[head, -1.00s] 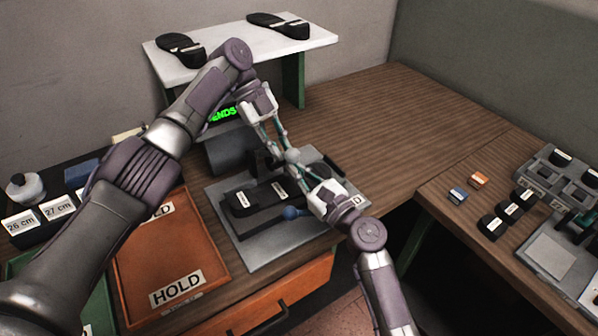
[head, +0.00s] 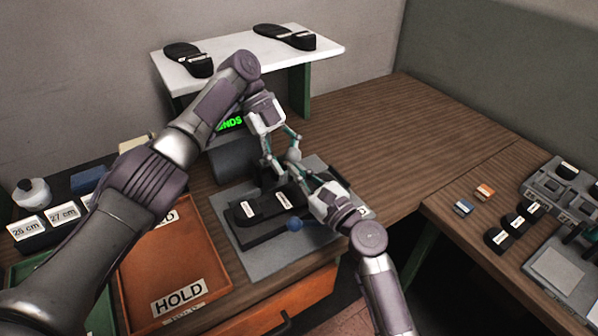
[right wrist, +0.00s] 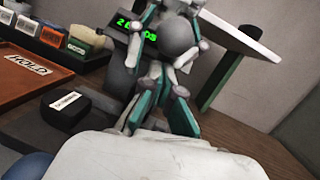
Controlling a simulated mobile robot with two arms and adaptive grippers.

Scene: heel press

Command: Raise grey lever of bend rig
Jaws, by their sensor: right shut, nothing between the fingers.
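The bend rig (head: 268,262) is a grey plate with black blocks on it, in the middle of the head view. Its grey lever's ball knob (head: 293,155) is between my two grippers; the rest of the lever is mostly hidden. My left gripper (head: 282,152) comes down from above, its fingers spread on either side of the knob. My right gripper (head: 305,178) is shut and empty, its tips close below the knob; contact cannot be told. In the right wrist view the grey knob (right wrist: 175,42) shows just above the right fingers (right wrist: 160,75).
A blue knob (head: 294,224) is at the rig's front. An orange HOLD tray (head: 210,268) lies left of it. A white shelf (head: 235,55) with black soles stands behind, above a green-lettered display (head: 229,124). The tabletop to the right (head: 390,150) is clear.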

